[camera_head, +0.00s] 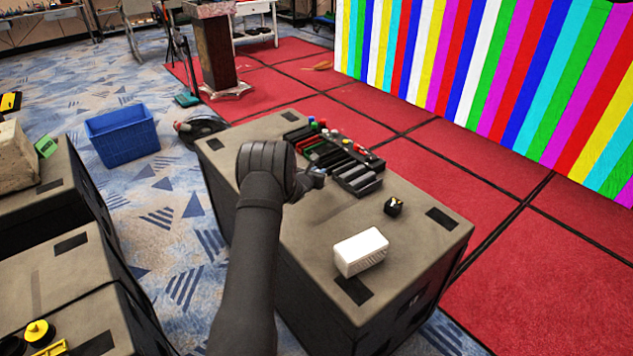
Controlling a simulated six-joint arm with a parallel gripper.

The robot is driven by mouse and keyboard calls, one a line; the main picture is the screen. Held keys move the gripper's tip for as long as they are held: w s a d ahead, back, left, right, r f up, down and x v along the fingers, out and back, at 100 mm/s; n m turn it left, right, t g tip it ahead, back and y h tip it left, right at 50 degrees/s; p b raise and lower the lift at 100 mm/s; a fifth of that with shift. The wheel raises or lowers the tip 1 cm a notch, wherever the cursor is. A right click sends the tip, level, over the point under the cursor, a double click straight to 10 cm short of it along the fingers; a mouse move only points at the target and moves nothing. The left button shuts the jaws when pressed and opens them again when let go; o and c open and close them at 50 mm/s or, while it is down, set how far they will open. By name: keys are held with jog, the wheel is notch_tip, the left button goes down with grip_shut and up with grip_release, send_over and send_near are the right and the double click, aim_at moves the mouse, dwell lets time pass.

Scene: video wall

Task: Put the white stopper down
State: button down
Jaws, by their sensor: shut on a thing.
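My gripper (316,178) is low over the middle of the grey-brown case top (330,222), at the near left end of a dark rack (325,160). My dark wrist and forearm cover much of it. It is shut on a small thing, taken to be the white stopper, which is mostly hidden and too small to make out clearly. I cannot tell whether it touches the case top. The rack holds several small pieces with red, green, blue and white tops.
A white block (361,251) and a small black block (394,206) with a pale and yellow top stand on the case, right of my arm. Bare case top lies around them. A blue bin (122,136) is on the carpet. More cases stand at left.

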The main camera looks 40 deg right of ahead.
jog(key=shift+w+a+f, duration=0.1)
jog(key=shift+w+f, duration=0.1)
jog(key=shift+f, duration=1.95)
jog(key=shift+f, duration=0.15)
jog(key=c, duration=1.3)
grip_release()
